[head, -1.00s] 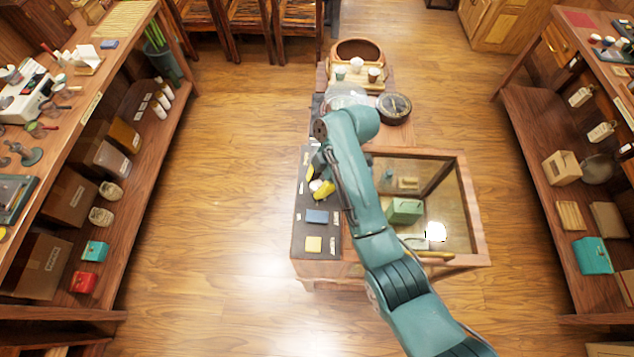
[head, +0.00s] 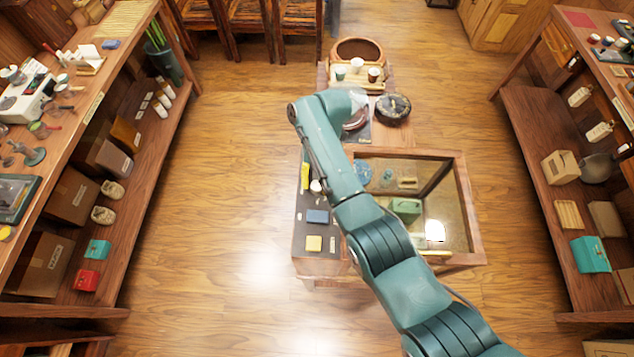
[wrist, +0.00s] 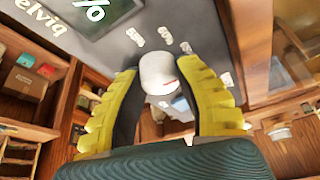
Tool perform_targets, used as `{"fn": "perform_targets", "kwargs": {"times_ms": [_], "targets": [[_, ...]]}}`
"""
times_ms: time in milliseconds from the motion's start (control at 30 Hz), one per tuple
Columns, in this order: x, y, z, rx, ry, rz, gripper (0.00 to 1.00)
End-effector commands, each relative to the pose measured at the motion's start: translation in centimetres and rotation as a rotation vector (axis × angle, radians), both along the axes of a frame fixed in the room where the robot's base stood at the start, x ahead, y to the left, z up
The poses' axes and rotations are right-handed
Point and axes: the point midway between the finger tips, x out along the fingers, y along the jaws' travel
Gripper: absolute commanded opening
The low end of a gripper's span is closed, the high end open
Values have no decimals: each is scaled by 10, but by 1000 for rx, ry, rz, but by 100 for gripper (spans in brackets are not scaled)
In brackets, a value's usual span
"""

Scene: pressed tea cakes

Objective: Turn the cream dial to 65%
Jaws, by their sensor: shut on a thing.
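The cream dial (wrist: 157,74) is a small pale round knob with a short red mark, on a dark grey panel (wrist: 115,45). In the wrist view my gripper (wrist: 159,68) has its two yellow fingers on either side of the dial, shut on it. In the head view the dial (head: 316,186) shows beside one yellow finger of my gripper (head: 306,177); my arm hides the rest. A dark display (wrist: 92,14) on the panel shows a "%" sign at the wrist view's top edge; its digits are cut off.
Blue (head: 317,216) and yellow (head: 314,243) blocks sit on the panel's near part. A glass-topped case (head: 440,262) adjoins it on the right. A round dark object (head: 392,109) stands behind. Shelves line both sides, with open floor between.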

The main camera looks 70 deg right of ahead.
Motion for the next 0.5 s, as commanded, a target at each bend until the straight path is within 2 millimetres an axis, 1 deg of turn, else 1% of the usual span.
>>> {"fn": "perform_targets", "kwargs": {"times_ms": [33, 200, 500], "targets": [[0, 2, -3, 4, 2, 20, 0], [-1, 2, -4, 4, 2, 69, 0], [0, 2, -4, 3, 1, 93, 0]]}}
